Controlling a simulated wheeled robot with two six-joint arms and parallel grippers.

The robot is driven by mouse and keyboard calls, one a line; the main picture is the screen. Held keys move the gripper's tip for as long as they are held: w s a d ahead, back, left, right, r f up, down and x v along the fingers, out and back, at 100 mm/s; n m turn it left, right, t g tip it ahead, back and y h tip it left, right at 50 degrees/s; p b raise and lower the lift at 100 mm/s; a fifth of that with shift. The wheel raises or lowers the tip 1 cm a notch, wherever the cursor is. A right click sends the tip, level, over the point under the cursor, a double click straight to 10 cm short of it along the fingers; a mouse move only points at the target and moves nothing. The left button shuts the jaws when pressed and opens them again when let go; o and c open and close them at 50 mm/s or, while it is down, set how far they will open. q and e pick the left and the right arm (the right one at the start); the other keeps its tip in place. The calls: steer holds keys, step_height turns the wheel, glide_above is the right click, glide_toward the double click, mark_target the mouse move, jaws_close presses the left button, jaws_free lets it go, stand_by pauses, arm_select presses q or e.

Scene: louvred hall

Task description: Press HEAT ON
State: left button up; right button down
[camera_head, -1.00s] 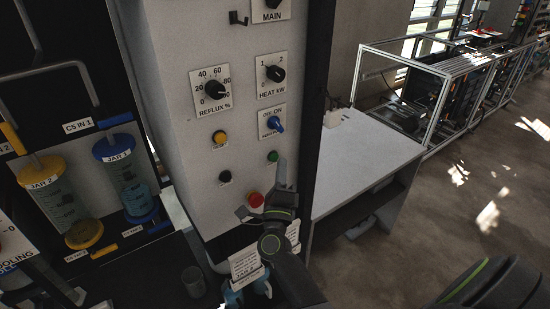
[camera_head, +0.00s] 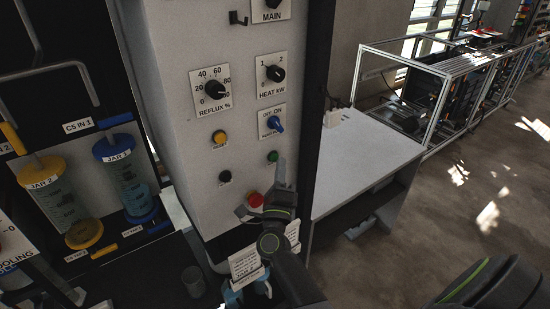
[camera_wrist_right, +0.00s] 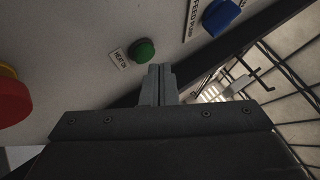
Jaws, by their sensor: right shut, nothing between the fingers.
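The green HEAT ON button (camera_wrist_right: 144,50) is on the pale panel in the right wrist view, with a small label (camera_wrist_right: 120,57) reading HEAT ON at its left. It also shows small in the head view (camera_head: 272,156). My right gripper (camera_wrist_right: 160,68) is shut and empty, with its fingertips just below and right of the button in the wrist view. In the head view the right gripper (camera_head: 280,164) is just under the button. I cannot tell whether the fingertips touch it. My left gripper is not in view.
A red button (camera_head: 256,200) sits lower on the panel beside my right gripper. A blue knob (camera_head: 274,124) is above the green button. A yellow button (camera_head: 220,137) and a black button (camera_head: 225,177) are at the left. A white table (camera_head: 365,160) stands to the right.

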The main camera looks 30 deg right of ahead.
steer(key=shift+w, duration=0.3)
steer(key=shift+w, duration=0.35)
stand_by(0.7)
steer(key=shift+s, duration=0.8)
steer(key=shift+s, duration=0.1)
steer(key=shift+s+d+p, duration=0.15)
steer(key=shift+s+p, duration=0.1)
steer(key=shift+s, duration=0.95)
steer(key=shift+s+d+p, duration=0.1)
steer(key=shift+s+p, duration=0.1)
steer(key=shift+s, duration=1)
